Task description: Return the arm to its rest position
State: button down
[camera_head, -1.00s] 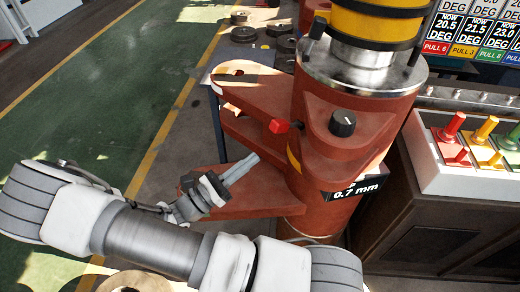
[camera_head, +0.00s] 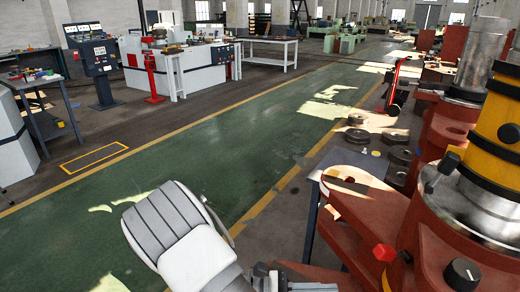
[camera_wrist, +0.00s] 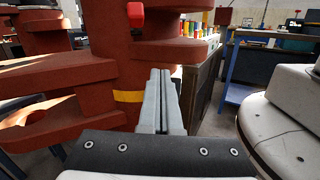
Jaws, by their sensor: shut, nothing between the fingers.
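My gripper (camera_wrist: 160,78) shows in the wrist view with its two grey fingers together and nothing between them. It points toward the red-brown section bender (camera_wrist: 115,70), and I cannot tell the exact gap to it. In the head view a part of my gripper's end (camera_head: 300,284) shows at the bottom edge, beside the bender's lower flange, and its fingertips are only partly seen. My pale arm link with a ribbed grey cap stands at the lower middle of that view. The bender (camera_head: 440,215) fills the right side, with a red knob (camera_head: 384,252) and a black dial (camera_head: 463,274).
A blue-framed table (camera_wrist: 245,70) stands at the right in the wrist view. In the head view the green floor lane (camera_head: 215,165) is clear. Dark round rollers (camera_head: 358,136) lie behind the bender. A white machine (camera_head: 180,65) stands at the back left.

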jog(key=s+r+m+t+y+p, duration=0.3)
jog(key=r+m+y, duration=0.5)
jog(key=r, duration=0.6)
jog(key=s+r+m+t+y+p, duration=0.3)
jog(key=r+m+y, duration=0.5)
jog(key=r, duration=0.6)
jog(key=s+y+p, duration=0.1)
jog(key=s+y, duration=0.1)
jog(key=shift+s+a+t+y+p, duration=0.2)
jog(key=shift+a+t+y+p, duration=0.1)
jog(key=shift+y, duration=0.1)
jog(key=shift+d, duration=0.15)
